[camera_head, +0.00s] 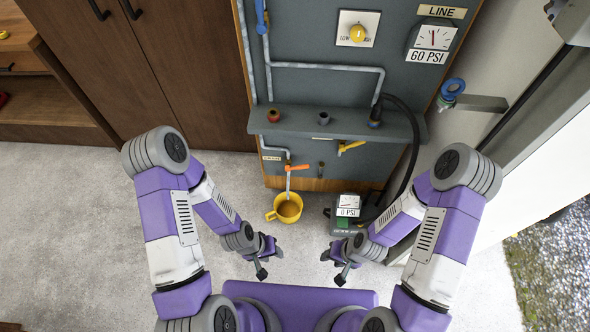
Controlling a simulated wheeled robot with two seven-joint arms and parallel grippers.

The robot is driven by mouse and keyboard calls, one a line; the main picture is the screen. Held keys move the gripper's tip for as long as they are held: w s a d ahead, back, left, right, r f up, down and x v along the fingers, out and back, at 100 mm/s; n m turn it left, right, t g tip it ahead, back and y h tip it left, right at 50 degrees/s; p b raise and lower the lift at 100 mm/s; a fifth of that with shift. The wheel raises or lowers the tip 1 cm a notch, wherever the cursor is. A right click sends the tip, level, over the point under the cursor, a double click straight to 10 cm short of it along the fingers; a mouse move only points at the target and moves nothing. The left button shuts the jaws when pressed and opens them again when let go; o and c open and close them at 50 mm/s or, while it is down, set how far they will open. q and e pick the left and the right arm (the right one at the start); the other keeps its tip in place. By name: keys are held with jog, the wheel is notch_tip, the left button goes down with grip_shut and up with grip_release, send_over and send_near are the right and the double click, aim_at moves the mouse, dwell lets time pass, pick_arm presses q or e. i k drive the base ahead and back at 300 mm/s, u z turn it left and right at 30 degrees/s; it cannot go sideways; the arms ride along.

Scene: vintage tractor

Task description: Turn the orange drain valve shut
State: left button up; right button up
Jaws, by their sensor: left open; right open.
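The orange drain valve (296,167) is a small orange handle on a grey pipe low on the panel, beside the DRAIN label (271,157). Its handle points sideways to the right, across the pipe's downward run. A pale stream or spout (289,184) runs below it into a yellow mug (289,208) on the floor, which holds brownish liquid. My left gripper (268,262) is open and empty, below and left of the valve, nearer to me than the mug. My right gripper (333,268) is open and empty, in front of the gauge box.
A yellow handle (350,147) sits right of the valve, under a shelf (336,124) with several fittings. A gauge box (345,212) reading 0 PSI stands on the floor with a black hose (412,150). A wooden cabinet (185,60) is at left. Floor at left is clear.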

aim_at(286, 168)
jog(key=k, duration=0.6)
jog(key=u, duration=0.7)
jog(key=i, duration=1.55)
jog(key=z, duration=0.25)
